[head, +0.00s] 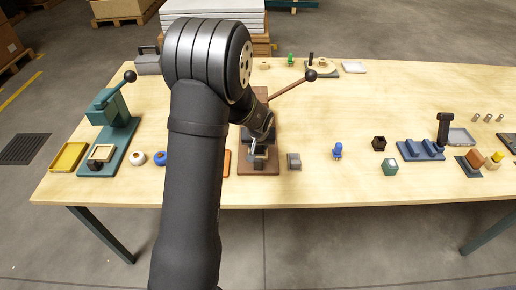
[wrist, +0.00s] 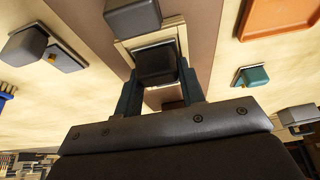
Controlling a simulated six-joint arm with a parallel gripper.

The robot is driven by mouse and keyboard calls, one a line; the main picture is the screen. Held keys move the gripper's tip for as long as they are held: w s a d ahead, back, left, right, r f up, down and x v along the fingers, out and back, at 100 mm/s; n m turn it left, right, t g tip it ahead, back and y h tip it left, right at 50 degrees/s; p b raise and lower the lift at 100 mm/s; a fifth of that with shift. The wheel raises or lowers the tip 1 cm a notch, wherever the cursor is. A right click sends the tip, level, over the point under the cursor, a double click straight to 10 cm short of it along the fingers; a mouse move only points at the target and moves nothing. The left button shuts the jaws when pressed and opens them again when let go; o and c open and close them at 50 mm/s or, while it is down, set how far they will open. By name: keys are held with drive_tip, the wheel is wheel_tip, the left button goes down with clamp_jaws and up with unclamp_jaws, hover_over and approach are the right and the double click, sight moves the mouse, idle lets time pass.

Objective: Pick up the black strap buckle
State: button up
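My gripper (head: 258,160) is low over the brown press base (head: 258,172). In the wrist view, its two teal fingers (wrist: 162,90) stand apart on either side of a dark, blocky piece (wrist: 157,64). This piece sits at or over a pale wooden frame and may be the black strap buckle. I cannot tell whether the fingers touch it. In the head view, the arm and gripper largely hide it. A separate small black, box-like piece (head: 379,143) lies on the table to the right; it could also be a buckle.
The lever (head: 290,86) with a black ball rises behind my gripper. A dark press block (wrist: 132,17) is close to the fingers. A grey block (head: 293,161) and a blue piece (head: 337,151) are to the right. A teal press (head: 112,105) stands at left.

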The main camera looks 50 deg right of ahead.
drive_tip(key=c, duration=0.4)
drive_tip(key=shift+r, duration=0.15)
